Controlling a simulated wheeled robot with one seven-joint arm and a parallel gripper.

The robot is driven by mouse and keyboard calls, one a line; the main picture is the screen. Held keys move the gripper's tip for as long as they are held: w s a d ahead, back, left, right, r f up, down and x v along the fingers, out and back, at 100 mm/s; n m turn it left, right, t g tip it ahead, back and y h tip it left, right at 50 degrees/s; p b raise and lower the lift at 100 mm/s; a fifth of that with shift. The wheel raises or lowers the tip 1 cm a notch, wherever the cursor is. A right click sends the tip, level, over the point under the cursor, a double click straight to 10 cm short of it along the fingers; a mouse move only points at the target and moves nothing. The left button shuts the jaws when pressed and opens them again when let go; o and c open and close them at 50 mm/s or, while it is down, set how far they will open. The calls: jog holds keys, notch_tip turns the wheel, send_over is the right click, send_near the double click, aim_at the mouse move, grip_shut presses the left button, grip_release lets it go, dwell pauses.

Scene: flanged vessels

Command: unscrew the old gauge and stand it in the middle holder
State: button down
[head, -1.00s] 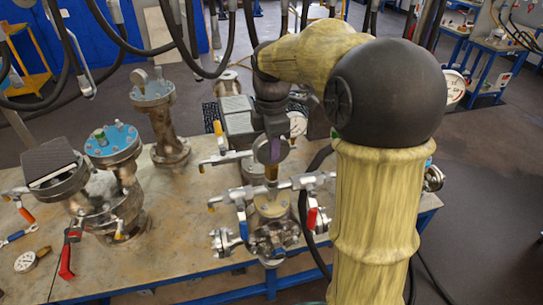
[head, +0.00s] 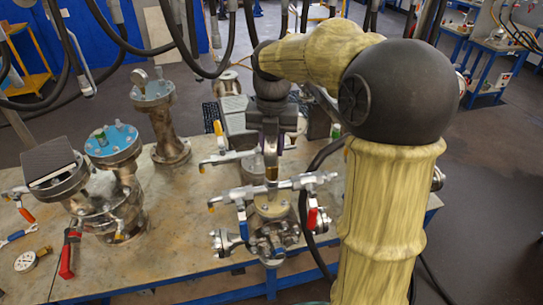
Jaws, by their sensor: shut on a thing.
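My gripper (head: 271,148) points down over the vessel with the cross-bar valves (head: 272,212), right of the table's middle. It is shut on the old gauge, whose brass stem (head: 271,172) shows below the fingers. The gauge's dial is not visible, edge-on or hidden by the fingers. The stem stands upright just above the valve manifold (head: 262,190); I cannot tell whether it is still threaded in. I cannot make out the middle holder; my arm covers part of the table's right side.
Blue-topped (head: 112,140) and tall (head: 160,115) flanged vessels stand left. A grey box (head: 238,118) stands behind my gripper. Hoses hang overhead. Bare tabletop (head: 170,235) lies front centre.

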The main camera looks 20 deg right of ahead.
jog(key=shift+n, duration=0.4)
jog(key=c, duration=1.1)
grip_release()
notch_tip(320, 180, up, 17)
jog(key=shift+r, duration=0.2)
jog(key=shift+c, duration=0.3)
